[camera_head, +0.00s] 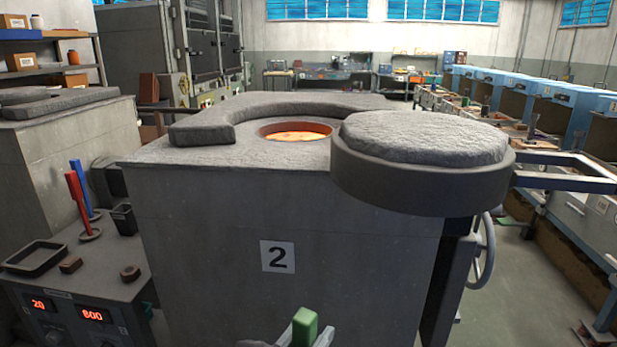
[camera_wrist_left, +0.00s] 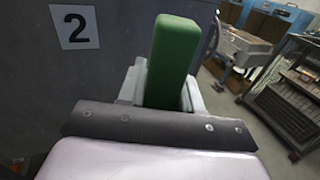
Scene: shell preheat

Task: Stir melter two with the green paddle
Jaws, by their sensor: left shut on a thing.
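Melter two (camera_head: 215,230) is a large grey block with a "2" plate (camera_head: 277,257) on its front. Its round top opening (camera_head: 296,132) shows glowing orange melt. The thick round lid (camera_head: 425,150) is swung off to the right of the opening. My left gripper (camera_head: 305,335) is low in front of the melter, at the bottom edge of the head view. It is shut on the green paddle (camera_head: 304,325), whose green handle also shows in the left wrist view (camera_wrist_left: 173,62). The rest of the paddle is hidden. My right gripper is not in view.
A control stand (camera_head: 112,290) at left carries a red paddle (camera_head: 76,200) and a blue paddle (camera_head: 83,188) upright, a black tray (camera_head: 35,258) and small brown blocks. A handwheel (camera_head: 484,255) is at the melter's right. Open floor (camera_head: 520,290) lies right of it.

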